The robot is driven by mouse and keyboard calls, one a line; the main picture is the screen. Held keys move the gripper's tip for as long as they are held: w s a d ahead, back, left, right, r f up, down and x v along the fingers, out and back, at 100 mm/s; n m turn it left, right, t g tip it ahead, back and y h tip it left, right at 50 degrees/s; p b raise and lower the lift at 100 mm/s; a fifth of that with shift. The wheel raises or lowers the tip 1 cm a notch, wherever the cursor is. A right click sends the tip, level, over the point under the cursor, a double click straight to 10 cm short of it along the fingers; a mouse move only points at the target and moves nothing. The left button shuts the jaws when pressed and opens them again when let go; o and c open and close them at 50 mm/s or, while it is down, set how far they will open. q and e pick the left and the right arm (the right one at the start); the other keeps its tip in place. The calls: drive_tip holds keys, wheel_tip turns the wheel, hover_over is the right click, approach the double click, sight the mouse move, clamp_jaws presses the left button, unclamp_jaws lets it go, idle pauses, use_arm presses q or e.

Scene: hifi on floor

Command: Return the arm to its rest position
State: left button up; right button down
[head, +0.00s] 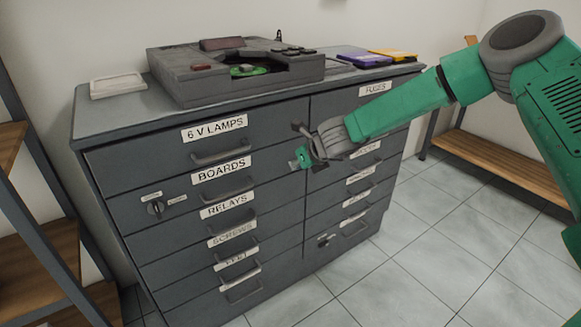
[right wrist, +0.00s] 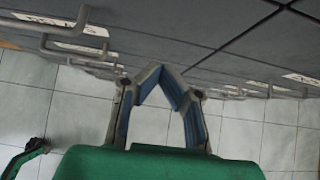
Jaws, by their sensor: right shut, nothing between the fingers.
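My green right arm (head: 400,105) comes in from the right in the head view and reaches across the front of the grey drawer cabinet (head: 130,130). My right gripper (head: 305,146) is in front of the upper drawers, near the divide between the two columns. In the right wrist view the blue-padded fingers of the right gripper (right wrist: 162,72) meet at their tips with nothing between them. The cabinet front (right wrist: 215,35) and its handles run along the top of that view. My left gripper is not in view.
On the cabinet top are a grey hi-fi unit (head: 190,88), a pale tray (head: 118,87), and purple (head: 364,56) and yellow (head: 392,55) flat items. Shelves stand at left (head: 50,240) and right (head: 500,165). The tiled floor (head: 430,245) at the right front is clear.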

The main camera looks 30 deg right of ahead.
drive_tip(key=d+v, duration=0.1)
drive_tip(key=v, duration=0.4)
drive_tip(key=s+a+f+n+g, duration=0.2)
drive_tip(key=s+a+f+n, duration=0.3)
drive_tip(key=s+f+n, duration=0.45)
drive_tip(key=s+a+f+n+g, duration=0.2)
drive_tip(key=s+a+f+n, duration=0.4)
drive_tip(key=s+f+n, duration=0.4)
drive_tip(key=s+f+n+g, duration=0.1)
drive_tip(key=s+n+g, duration=0.1)
drive_tip(key=s+n, duration=0.6)
drive_tip(key=s+f+n+g, duration=0.2)
drive_tip(key=s+n, duration=0.6)
drive_tip(key=s, duration=0.7)
drive_tip(key=shift+d+h, duration=0.4)
drive_tip(key=shift+d, duration=0.05)
drive_tip(key=shift+w+f, duration=0.2)
